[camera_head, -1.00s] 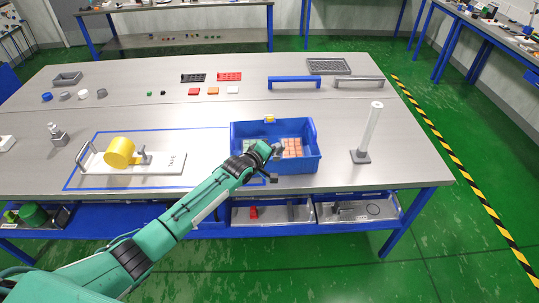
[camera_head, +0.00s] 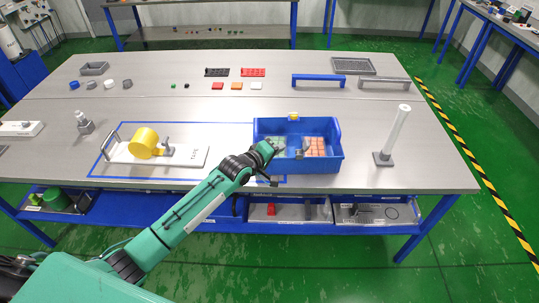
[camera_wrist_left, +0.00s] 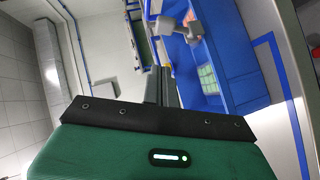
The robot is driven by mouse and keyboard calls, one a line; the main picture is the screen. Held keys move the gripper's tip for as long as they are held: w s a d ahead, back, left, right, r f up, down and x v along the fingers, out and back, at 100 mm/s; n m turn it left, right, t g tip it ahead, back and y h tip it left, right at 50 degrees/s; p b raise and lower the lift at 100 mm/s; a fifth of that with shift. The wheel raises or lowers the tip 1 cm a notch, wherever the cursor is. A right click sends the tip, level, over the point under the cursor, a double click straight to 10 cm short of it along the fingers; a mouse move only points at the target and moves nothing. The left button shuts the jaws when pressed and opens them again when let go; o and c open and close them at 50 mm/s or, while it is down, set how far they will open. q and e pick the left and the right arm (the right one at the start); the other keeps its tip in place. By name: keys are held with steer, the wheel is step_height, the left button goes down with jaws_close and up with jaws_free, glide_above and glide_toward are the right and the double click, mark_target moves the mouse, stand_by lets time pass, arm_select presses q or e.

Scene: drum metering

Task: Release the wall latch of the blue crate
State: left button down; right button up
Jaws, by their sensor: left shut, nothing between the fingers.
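The blue crate (camera_head: 328,160) stands near the table's front edge, with green blocks in its left part and orange blocks (camera_head: 314,146) in its right. A grey fitting (camera_head: 300,154) sits at the middle of the crate; it also shows in the left wrist view (camera_wrist_left: 188,30). A small yellow piece (camera_head: 293,117) is on the far rim. My left gripper (camera_head: 277,147) is over the crate's left part, left of the grey fitting and apart from it. In the left wrist view its fingers (camera_wrist_left: 161,75) are together and empty. My right gripper is not in view.
A white board (camera_head: 190,155) with a yellow tape roll (camera_head: 144,142) lies to the left. A grey stand with a white post (camera_head: 393,138) is to the right. A blue handle bar (camera_head: 318,79) is behind. The table between is clear.

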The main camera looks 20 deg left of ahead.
arm_select(q)
steer(key=v, duration=0.4)
steer(key=shift+s+a+b, duration=0.1)
steer(key=shift+a+b, duration=0.2)
steer(key=shift+b, duration=0.1)
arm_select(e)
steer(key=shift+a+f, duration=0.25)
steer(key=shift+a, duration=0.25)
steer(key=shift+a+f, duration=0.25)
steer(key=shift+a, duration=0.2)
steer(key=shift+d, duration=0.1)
